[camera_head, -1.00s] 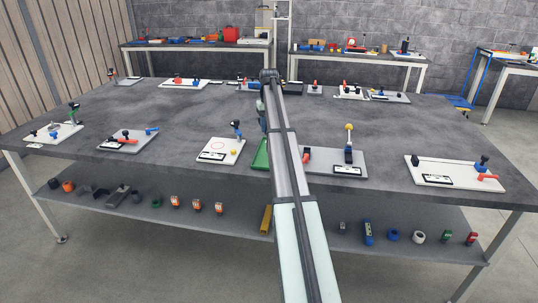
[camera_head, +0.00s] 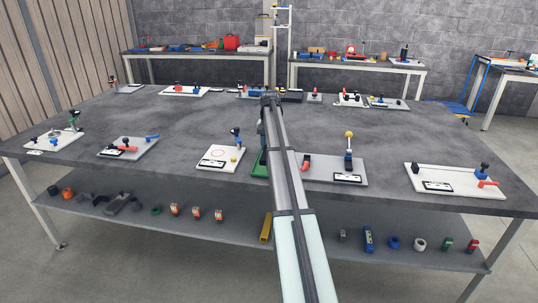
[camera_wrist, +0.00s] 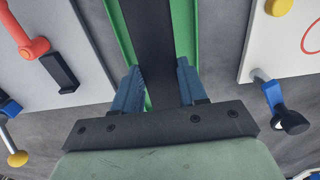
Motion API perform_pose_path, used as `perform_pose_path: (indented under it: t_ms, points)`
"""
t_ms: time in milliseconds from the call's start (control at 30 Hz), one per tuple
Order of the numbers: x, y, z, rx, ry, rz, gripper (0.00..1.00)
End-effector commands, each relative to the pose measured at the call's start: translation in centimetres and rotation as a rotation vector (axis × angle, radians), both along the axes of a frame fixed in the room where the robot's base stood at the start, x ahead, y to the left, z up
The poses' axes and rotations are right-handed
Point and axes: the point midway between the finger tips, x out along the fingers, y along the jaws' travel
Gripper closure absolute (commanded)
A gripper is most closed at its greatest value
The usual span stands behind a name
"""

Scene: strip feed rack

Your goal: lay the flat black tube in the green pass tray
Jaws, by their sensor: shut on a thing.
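The flat black tube (camera_wrist: 152,35) is held between the two blue-grey fingers of my gripper (camera_wrist: 158,68), one finger on each side of it. The tube runs lengthwise over the green pass tray (camera_wrist: 183,25), in line with it, and green shows along both of its long sides. I cannot tell whether the tube touches the tray floor. In the head view the green tray (camera_head: 259,166) lies near the table's front edge, partly hidden by my arm. My gripper is mostly hidden behind the arm there, and I cannot make out the tube.
A white board with a red circle (camera_head: 220,157) lies left of the tray. A grey board with a yellow-knobbed clamp (camera_head: 340,177) lies to its right. Both boards stand close beside the tray. The middle of the grey table (camera_head: 190,120) is clear.

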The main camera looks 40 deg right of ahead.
Motion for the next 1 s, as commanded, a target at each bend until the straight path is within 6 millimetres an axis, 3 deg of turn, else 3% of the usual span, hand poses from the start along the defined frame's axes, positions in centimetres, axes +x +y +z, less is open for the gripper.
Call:
perform_pose_path:
  t_ms: [433,867,900,1000]
  points:
    - [0.0,0.0,-4.1,-0.001,-0.001,0.001,1.00]
    - [0.0,0.0,-4.6,-0.001,-0.001,0.001,1.00]
    - [0.0,0.0,-4.7,-0.001,-0.001,0.001,0.55]
    - [0.0,0.0,-4.6,-0.001,-0.001,0.001,0.45]
